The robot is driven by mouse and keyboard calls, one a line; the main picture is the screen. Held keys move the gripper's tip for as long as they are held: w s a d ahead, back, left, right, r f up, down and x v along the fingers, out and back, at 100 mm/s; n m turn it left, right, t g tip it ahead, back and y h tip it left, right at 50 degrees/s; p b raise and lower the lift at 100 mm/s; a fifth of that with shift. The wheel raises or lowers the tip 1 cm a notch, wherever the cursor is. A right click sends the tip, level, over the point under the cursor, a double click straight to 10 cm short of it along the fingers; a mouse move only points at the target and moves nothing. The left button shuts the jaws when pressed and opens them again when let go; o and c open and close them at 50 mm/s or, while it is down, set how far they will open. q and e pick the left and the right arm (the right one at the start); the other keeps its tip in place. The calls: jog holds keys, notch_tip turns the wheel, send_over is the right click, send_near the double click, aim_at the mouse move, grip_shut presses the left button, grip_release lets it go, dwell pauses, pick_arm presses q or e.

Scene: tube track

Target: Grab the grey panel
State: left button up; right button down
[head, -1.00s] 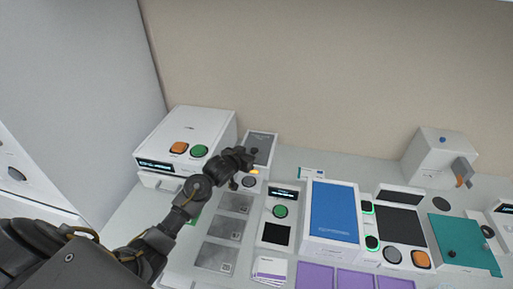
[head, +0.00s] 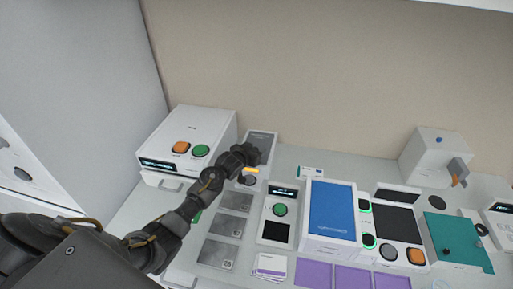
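A dark grey panel (head: 263,138) lies on a narrow white unit at the back, right of the large white box. My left gripper (head: 246,156) is over the left edge of this panel and hides part of it. The fingers are dark and seen from behind, so I cannot tell whether they are open or touch the panel. Several lighter grey square plates (head: 231,228) lie in a column in front of this unit. My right gripper is not in view.
A white box (head: 186,140) with orange and green buttons stands left of my gripper. A blue-topped box (head: 332,208), purple plates (head: 346,275) and a teal panel (head: 455,240) are to the right.

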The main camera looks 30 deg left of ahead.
pick_arm(q)
jog(key=c, duration=0.9)
jog(key=shift+c, duration=0.2)
jog(key=shift+r, duration=0.15)
